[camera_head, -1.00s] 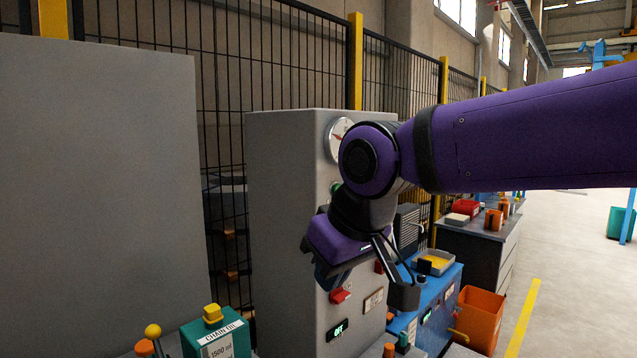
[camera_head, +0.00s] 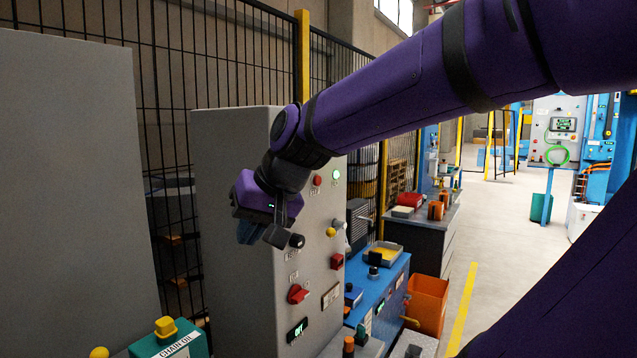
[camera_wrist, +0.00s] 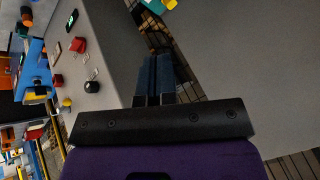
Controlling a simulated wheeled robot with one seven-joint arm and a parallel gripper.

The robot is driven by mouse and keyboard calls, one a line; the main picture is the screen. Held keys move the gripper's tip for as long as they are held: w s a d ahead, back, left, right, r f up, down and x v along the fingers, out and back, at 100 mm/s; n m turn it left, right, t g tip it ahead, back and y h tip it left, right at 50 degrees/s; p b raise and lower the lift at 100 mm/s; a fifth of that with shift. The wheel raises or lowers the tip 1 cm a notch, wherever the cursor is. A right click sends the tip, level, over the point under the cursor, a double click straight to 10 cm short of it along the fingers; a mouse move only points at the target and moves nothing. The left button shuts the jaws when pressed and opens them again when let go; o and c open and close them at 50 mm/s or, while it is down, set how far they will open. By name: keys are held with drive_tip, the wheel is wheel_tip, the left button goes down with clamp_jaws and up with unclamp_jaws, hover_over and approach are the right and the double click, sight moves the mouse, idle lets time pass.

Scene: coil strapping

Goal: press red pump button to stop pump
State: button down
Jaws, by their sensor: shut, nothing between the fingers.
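A grey control cabinet (camera_head: 225,150) stands mid-left in the head view with several controls on its right-hand face. Red controls there are a small round button (camera_head: 317,181), a block-like red one (camera_head: 337,261) and a red switch-like knob (camera_head: 297,294). Their labels are too small to read, so I cannot tell which is the pump button. My gripper (camera_head: 249,236) is shut and empty, in front of the cabinet and left of these controls. In the wrist view its fingers (camera_wrist: 155,65) are together, apart from the red knob (camera_wrist: 78,45) and black knob (camera_wrist: 92,88).
A yellow knob (camera_head: 331,232) and a lit display (camera_head: 297,330) share the panel. A teal chain oil box (camera_head: 175,345) stands front left. A blue unit (camera_head: 385,290) and an orange bin (camera_head: 427,303) stand right of the cabinet. Wire fencing runs behind; the floor at right is open.

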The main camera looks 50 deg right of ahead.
drive_tip(key=w+d+r+m+t, duration=0.1)
drive_tip(key=w+d+m+t, duration=0.1)
drive_tip(key=w+d+m, duration=0.55)
drive_tip(key=m+t+h, duration=0.1)
drive_tip(key=m+h, duration=0.7)
drive_tip(key=m, duration=0.2)
approach(318, 181)
drive_tip(key=s+d+f, duration=0.5)
drive_tip(key=s+d, duration=0.1)
drive_tip(key=d, duration=0.1)
drive_tip(key=shift+w+a, duration=0.1)
drive_tip(key=shift+a, duration=0.1)
drive_tip(key=shift+w+t+y, duration=0.1)
drive_tip(key=shift+t+y, duration=0.2)
drive_tip(key=w, duration=0.8)
drive_tip(key=shift+w+a, duration=0.3)
drive_tip(key=shift+a, duration=0.15)
drive_tip(key=shift+w, duration=0.15)
drive_tip(key=shift+w, duration=0.3)
